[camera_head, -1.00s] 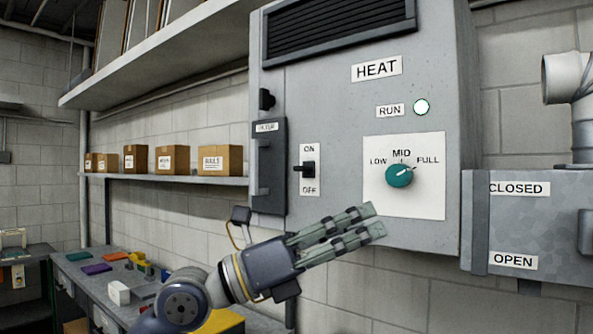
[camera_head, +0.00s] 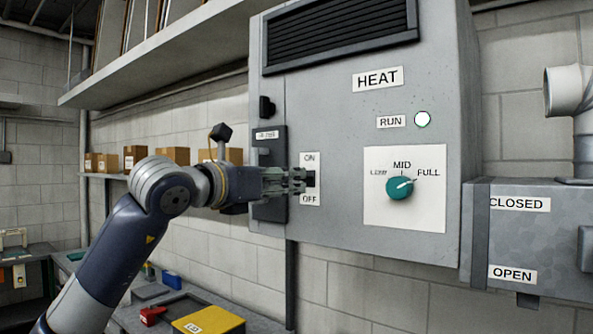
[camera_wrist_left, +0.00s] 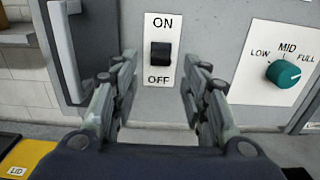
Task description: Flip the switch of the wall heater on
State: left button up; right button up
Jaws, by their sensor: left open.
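The grey wall heater (camera_head: 330,120) carries a white ON/OFF plate (camera_head: 309,158) with a small black rocker switch (camera_wrist_left: 160,55). ON is printed above the switch and OFF below it. In the head view my left gripper (camera_head: 300,181) is right at the plate and partly hides the switch. In the left wrist view the open left gripper (camera_wrist_left: 158,95) has its two fingers apart, one on each side of the plate, with the switch ahead between them. I cannot tell whether a finger touches the heater. The RUN lamp (camera_head: 422,119) looks white. My right gripper is not in view.
A teal knob (camera_head: 400,188) marked LOW, MID, FULL sits right of the switch. A dark handled panel (camera_wrist_left: 75,50) is just left of it. A grey box marked CLOSED and OPEN (camera_head: 540,240) stands at the right. A bench with a yellow-lidded box (camera_head: 207,321) is below.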

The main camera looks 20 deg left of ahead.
pick_arm(q)
jog(key=p+x, duration=0.1)
jog(key=x, duration=0.3)
jog(key=shift+w+d+p, duration=0.15)
jog(key=shift+w+p, duration=0.15)
jog(key=shift+p, duration=0.05)
jog(key=shift+c, duration=0.3)
grip_shut()
